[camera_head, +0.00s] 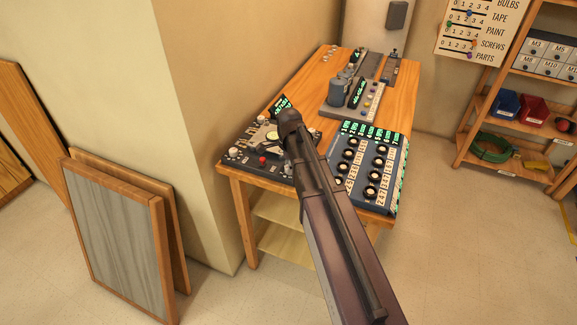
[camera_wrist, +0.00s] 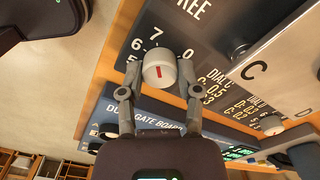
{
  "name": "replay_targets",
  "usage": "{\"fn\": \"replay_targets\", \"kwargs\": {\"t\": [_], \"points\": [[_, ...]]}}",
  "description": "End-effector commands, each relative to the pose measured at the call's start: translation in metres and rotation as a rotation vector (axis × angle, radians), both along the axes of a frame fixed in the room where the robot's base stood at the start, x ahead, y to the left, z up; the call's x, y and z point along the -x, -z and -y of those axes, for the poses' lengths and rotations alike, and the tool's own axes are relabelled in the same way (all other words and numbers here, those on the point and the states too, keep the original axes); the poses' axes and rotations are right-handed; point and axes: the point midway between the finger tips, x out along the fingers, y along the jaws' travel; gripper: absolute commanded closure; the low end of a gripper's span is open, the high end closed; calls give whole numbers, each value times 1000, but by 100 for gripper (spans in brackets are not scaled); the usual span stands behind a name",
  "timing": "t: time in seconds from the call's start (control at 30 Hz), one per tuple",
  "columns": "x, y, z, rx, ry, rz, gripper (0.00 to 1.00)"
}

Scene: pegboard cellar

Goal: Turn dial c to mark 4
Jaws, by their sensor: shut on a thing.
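In the wrist view my gripper (camera_wrist: 158,88) is shut on a white round dial knob (camera_wrist: 159,72), one finger on each side. The knob has a short red mark on its face. White digits 0, 5, 6 and 7 show around it on a dark panel (camera_wrist: 205,40). Which digit the red mark meets is unclear. A large letter C and a printed "DIAL C" list lie to the right; I cannot tell for sure that the held knob is dial c. In the head view my wrist (camera_head: 290,118) is over the dark panel (camera_head: 238,163), and the fingers are hidden.
A blue board (camera_head: 350,196) with several black knobs lies right of my arm on the wooden table (camera_head: 312,70). A grey device (camera_head: 336,112) stands behind it. Framed boards (camera_head: 120,235) lean at the left. The floor before the table is clear.

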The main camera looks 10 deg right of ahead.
Motion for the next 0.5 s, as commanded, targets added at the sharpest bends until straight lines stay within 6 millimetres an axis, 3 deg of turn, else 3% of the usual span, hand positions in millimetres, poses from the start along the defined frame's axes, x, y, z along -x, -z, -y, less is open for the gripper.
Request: {"fn": "replay_targets", "kwargs": {"t": [0.5], "points": [[-2,0,0,-1,-236,4,100]]}}
